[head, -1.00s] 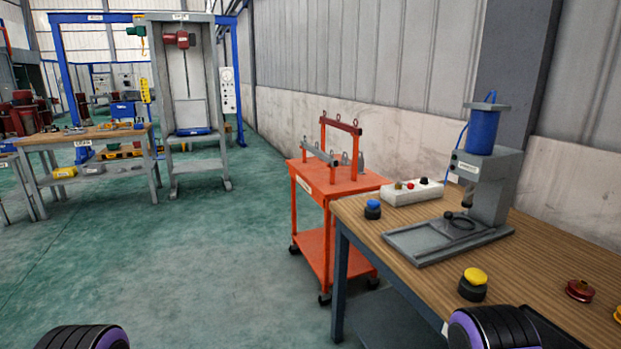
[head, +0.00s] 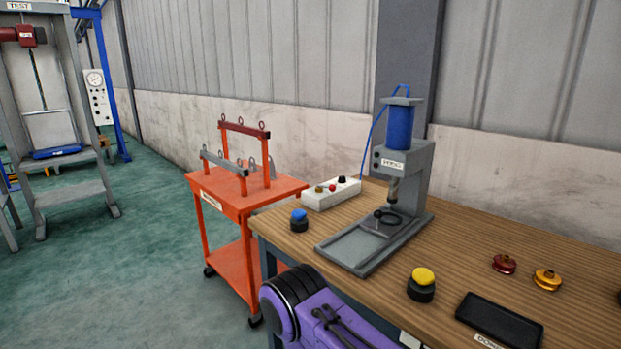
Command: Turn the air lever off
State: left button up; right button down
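No part that I can clearly make out as the air lever shows. A grey bench press (head: 408,172) with a blue cylinder (head: 399,127) on top and a blue air hose stands on the wooden bench. Beside it on the left lies a white control box (head: 331,194) with small coloured knobs, one red and one black. These are too small to tell apart as levers or buttons. A purple and black link of my own arm shows at the bottom, in front of the bench edge. Neither of my grippers is in view.
The wooden bench (head: 490,232) also holds a blue button (head: 299,220), a yellow button (head: 421,284), a red pulley (head: 504,264), a gold pulley (head: 547,279) and a black tray (head: 499,320). An orange cart (head: 236,203) stands left of the bench. Green floor (head: 130,270) is free further left.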

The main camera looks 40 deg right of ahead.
aim_at(332, 188)
jog(key=z, duration=0.05)
jog(key=i, duration=2.25)
jog(key=z, duration=3.25)
